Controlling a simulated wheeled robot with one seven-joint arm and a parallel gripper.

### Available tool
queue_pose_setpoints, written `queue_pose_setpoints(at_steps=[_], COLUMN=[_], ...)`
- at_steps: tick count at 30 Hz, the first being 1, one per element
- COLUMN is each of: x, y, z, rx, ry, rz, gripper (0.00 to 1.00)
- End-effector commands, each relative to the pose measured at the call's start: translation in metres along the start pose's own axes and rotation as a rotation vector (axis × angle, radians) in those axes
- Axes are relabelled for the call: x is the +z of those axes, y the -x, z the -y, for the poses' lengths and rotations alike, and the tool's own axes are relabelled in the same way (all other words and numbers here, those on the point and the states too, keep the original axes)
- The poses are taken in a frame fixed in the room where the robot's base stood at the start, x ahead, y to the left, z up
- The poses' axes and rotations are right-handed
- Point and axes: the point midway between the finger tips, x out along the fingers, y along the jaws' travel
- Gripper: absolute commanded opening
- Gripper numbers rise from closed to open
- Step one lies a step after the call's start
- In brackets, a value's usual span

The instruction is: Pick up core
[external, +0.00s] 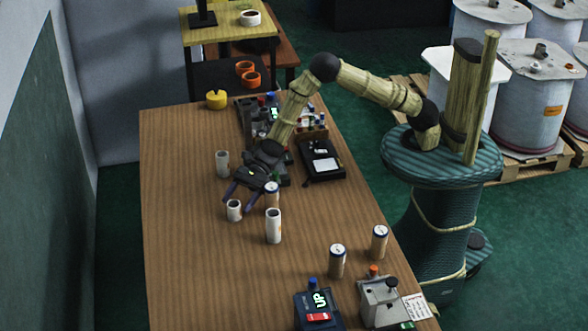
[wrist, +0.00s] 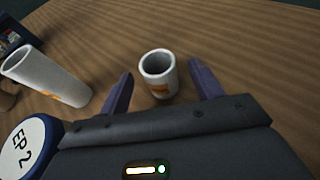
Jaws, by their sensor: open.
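A short white hollow core (external: 234,213) with an orange mark stands upright on the wooden table. In the wrist view the core (wrist: 158,84) is between and just beyond my gripper's two purple fingertips, with a gap on each side. My gripper (external: 245,198) is open and empty, low over the table just behind the core. A taller white hollow tube (external: 274,228) stands to the right of the core; it shows at the left in the wrist view (wrist: 48,78). Which of the hollow tubes the task means is not labelled.
A capped white canister (external: 272,196) stands close beside my gripper, its "EP 2" lid (wrist: 22,150) large in the wrist view. A grey tube (external: 222,164) stands behind left. Two capped canisters (external: 337,262) (external: 380,241) stand front right. The table's left front is clear.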

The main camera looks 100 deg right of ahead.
Motion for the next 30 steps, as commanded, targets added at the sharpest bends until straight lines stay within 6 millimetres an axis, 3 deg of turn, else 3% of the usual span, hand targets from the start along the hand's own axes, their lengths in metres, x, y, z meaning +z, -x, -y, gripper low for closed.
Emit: queue_pose_setpoints(at_steps=[9, 26, 30], x=[0.0, 0.0, 0.0], y=[-0.044, -0.046, -0.046], z=[-0.001, -0.001, -0.001], rx=[0.001, 0.001, 0.001], ry=[0.001, -0.001, 0.0], rz=[-0.001, -0.001, -0.001], gripper=[0.65, 0.65, 0.4])
